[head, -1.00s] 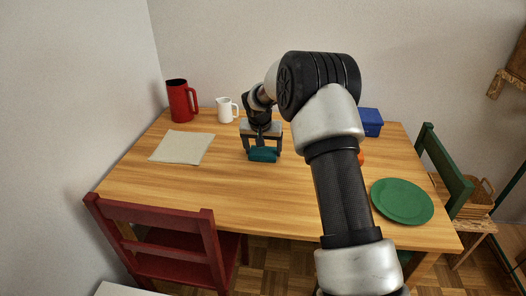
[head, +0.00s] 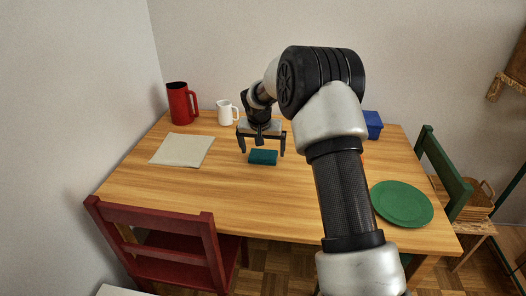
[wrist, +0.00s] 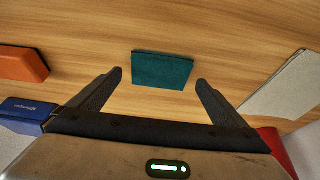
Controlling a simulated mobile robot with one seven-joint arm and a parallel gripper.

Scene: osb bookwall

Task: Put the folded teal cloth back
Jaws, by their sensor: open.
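The folded teal cloth (head: 263,157) lies flat on the wooden table, near its middle. In the wrist view the teal cloth (wrist: 163,70) lies beyond the fingertips, in line with the gap between them. My gripper (head: 262,150) is open and empty, just above and behind the cloth, with its fingers spread wider than the cloth. The open fingers also show in the wrist view (wrist: 160,78), one to each side and apart from the cloth.
A cream cloth or mat (head: 182,150) lies to the left. A red pitcher (head: 182,104) and a white mug (head: 226,113) stand behind it. A blue box (head: 373,125) and a green plate (head: 402,203) are at right. An orange block (wrist: 22,64) shows in the wrist view.

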